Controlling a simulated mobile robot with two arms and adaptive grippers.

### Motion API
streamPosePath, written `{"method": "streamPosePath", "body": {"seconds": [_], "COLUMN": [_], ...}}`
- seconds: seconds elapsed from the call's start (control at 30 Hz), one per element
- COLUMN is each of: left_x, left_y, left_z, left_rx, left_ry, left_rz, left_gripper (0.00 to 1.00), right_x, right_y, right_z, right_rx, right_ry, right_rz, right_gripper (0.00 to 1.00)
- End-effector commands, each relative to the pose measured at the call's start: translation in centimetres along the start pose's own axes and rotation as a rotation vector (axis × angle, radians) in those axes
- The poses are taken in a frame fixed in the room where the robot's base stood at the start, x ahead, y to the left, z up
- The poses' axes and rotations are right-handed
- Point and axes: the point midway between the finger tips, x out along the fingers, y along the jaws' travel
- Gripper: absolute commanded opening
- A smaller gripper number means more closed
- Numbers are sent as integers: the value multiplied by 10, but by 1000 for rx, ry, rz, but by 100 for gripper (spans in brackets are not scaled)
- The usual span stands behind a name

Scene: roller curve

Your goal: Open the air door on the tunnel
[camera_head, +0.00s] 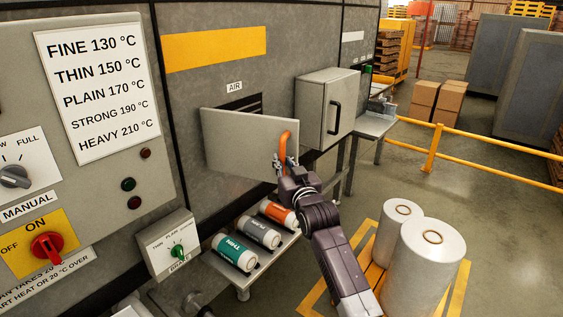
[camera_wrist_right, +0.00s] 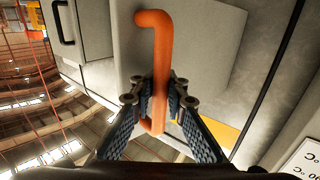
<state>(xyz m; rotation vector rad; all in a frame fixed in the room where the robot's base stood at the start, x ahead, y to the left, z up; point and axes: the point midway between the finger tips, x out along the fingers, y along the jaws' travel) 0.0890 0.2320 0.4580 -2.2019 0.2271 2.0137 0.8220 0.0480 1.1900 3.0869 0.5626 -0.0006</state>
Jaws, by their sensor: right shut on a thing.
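The air door (camera_head: 235,142) is a plain grey panel on the tunnel wall, under the AIR label (camera_head: 235,87). It stands tilted out from the wall, and dark slots (camera_head: 240,104) show above its top edge. Its orange handle (camera_head: 285,146) is at the panel's right side. My right gripper (camera_head: 282,163) is shut on the handle. In the right wrist view the two fingers (camera_wrist_right: 158,92) close around the orange bar (camera_wrist_right: 156,45) near its lower end, with the grey panel (camera_wrist_right: 195,60) behind it. My left gripper is not in view.
A grey box with a black handle (camera_head: 327,108) is right of the door. Below the door, a shelf holds several rolls (camera_head: 258,231). A control panel (camera_head: 60,180) is at left.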

Motion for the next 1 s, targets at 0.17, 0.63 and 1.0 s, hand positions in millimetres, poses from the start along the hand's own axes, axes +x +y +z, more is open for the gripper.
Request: {"method": "streamPosePath", "body": {"seconds": [0.17,0.63,1.0], "left_x": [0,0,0], "left_y": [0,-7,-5], "left_z": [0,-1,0], "left_rx": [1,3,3], "left_ry": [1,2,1], "left_rz": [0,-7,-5], "left_gripper": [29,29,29], "right_x": [0,-6,-48], "right_y": [4,2,3], "right_z": [3,2,2], "right_rx": [-3,-1,-1], "right_ry": [-4,-1,-1], "right_rz": [6,2,4], "right_gripper": [25,29,29]}}
